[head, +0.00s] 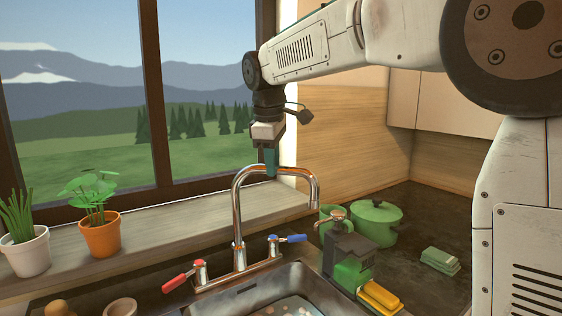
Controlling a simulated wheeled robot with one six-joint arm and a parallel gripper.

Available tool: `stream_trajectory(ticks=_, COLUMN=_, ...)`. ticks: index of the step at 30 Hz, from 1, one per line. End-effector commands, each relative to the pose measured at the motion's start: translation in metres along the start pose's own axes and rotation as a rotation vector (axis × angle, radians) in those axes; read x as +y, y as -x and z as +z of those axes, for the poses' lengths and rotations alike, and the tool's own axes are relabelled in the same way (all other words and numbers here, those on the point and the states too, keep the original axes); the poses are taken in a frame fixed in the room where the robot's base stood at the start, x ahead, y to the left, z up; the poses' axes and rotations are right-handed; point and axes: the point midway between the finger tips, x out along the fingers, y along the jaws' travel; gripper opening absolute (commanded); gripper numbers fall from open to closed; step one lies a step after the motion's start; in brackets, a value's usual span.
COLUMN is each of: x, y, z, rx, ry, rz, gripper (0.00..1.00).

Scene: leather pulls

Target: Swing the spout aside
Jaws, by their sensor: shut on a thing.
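The chrome spout (236,205) rises behind the sink, arches over and has its end hanging down at the right. My gripper (271,172) points down from above at the top of the spout's arch. It is shut on the spout there; the exact contact of the fingers is small and hard to make out. The spout's base stands between a red-handled tap (180,281) on the left and a blue-handled tap (292,238) on the right.
The sink (245,298) lies below. A soap dispenser (337,215), dark caddy, yellow sponge (381,297) and green pot (377,222) stand to the right. Potted plants (101,236) line the sill at left, by the window.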

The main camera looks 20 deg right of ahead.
Motion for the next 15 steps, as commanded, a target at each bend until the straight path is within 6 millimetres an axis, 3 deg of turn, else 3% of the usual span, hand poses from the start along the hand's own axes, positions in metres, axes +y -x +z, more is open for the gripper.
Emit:
stream_trajectory(ticks=7, x=-0.0003, y=0.0001, z=-0.0009, rx=0.004, ry=0.0, rz=-0.001, gripper=0.0)
stream_trajectory(ticks=8, x=-0.0002, y=0.0001, z=-0.0008, rx=0.004, ry=-0.001, rz=-0.001, gripper=0.27)
stream_trajectory(ticks=9, x=-0.0001, y=0.0001, z=-0.0006, rx=0.004, ry=-0.001, rz=0.0, gripper=0.38)
stream_trajectory(ticks=10, x=0.0, y=0.0, z=-0.0004, rx=0.003, ry=-0.001, rz=-0.001, gripper=0.43)
stream_trajectory(ticks=15, x=0.0008, y=-0.0001, z=0.0009, rx=0.002, ry=-0.003, rz=0.0, gripper=0.43)
